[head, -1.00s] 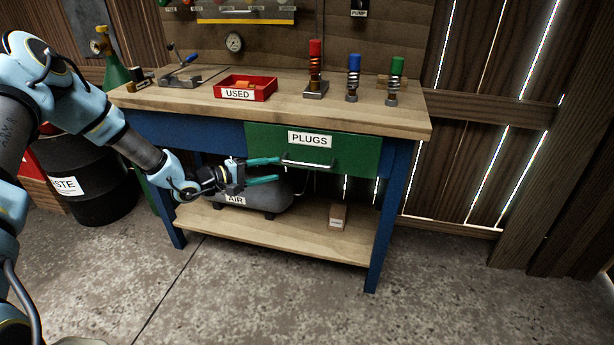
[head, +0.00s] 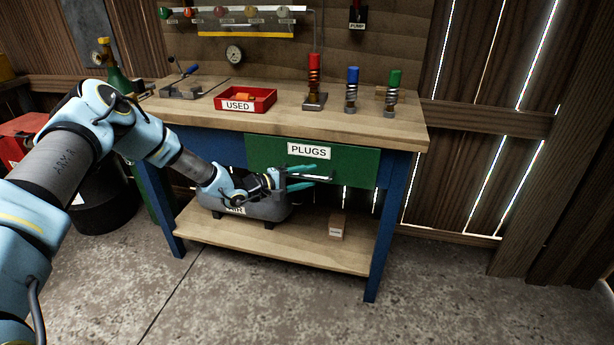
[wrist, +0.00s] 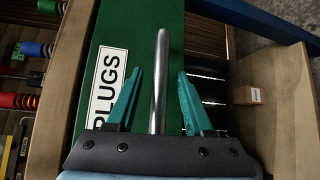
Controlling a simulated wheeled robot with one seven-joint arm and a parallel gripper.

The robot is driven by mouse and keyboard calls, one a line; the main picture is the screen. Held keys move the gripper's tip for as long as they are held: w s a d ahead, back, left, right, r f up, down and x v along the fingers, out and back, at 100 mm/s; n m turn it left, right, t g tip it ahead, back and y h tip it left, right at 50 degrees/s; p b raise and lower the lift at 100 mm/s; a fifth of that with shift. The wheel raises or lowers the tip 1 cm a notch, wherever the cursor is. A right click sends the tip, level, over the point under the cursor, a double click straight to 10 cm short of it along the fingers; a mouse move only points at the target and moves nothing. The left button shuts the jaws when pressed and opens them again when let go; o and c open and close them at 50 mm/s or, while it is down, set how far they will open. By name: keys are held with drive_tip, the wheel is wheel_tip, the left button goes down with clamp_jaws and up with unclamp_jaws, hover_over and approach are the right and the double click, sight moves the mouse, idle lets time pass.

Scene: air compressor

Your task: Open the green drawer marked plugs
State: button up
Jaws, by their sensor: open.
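The green drawer (head: 358,166) marked PLUGS sits under the right part of the bench top and looks shut. Its metal bar handle (head: 310,174) is below the label. My gripper (head: 314,179) is open at the drawer front. In the wrist view the handle (wrist: 160,80) runs between the two teal fingers of my gripper (wrist: 160,92), with a gap on each side. The PLUGS label (wrist: 106,85) shows beside the left finger. In the head view the fingers partly cover the handle.
A red USED tray (head: 262,110) and several coil-spring posts stand on the workbench top (head: 220,113). A grey AIR tank and a small box (head: 337,224) are on the lower shelf (head: 280,252). The floor in front is clear.

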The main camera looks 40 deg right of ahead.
clamp_jaws()
idle(0.4)
idle(1.0)
